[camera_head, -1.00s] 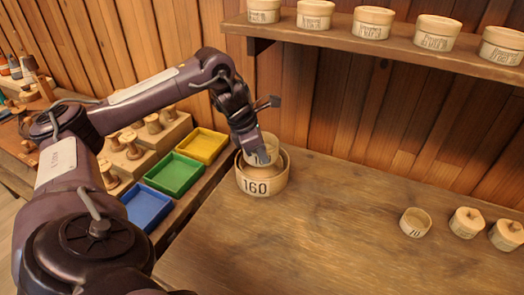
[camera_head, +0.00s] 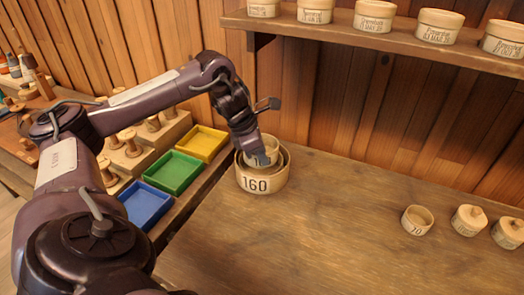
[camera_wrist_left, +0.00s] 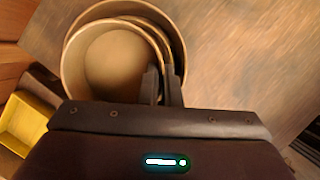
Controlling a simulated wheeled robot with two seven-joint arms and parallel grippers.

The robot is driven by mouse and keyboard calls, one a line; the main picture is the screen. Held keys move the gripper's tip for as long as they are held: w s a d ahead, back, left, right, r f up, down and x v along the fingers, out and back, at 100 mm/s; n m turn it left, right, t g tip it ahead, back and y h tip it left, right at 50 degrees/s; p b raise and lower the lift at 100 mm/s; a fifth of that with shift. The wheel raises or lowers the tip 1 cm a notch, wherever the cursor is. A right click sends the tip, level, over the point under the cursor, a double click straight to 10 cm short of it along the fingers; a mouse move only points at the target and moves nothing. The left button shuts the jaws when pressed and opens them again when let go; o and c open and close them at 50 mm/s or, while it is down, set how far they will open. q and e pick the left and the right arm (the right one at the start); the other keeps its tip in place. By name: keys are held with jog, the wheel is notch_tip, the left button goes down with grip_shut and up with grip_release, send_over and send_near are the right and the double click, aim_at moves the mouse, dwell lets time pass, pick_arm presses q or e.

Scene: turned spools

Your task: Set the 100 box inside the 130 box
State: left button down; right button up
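A small round wooden box with a partly covered label starting with 1, taken as the 100 box (camera_head: 262,151), is held at its rim by my left gripper (camera_head: 260,158). It sits within the rim of a wider box, taken as the 130 box (camera_head: 284,157), which stands in the box marked 160 (camera_head: 265,187). In the left wrist view, the small box (camera_wrist_left: 110,65) shows within wider rims, and the left fingers (camera_wrist_left: 162,85) straddle its wall. Whether its bottom touches down is hidden. My right gripper is not in view.
Blue (camera_head: 146,205), green (camera_head: 173,172) and yellow (camera_head: 202,143) trays lie to the left. A shelf (camera_head: 380,45) with several boxes hangs above. The table's middle is clear.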

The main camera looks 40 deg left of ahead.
pick_arm(q)
jog(key=shift+f, duration=0.2)
jog(key=shift+f+b, duration=0.35)
jog(key=shift+f, duration=0.05)
jog(key=shift+f, duration=0.25)
dwell(0.6)
jog(key=c, duration=2.1)
grip_release()
jog(key=o, duration=0.5)
jog(key=shift+o, duration=0.6)
jog(key=o, duration=0.3)
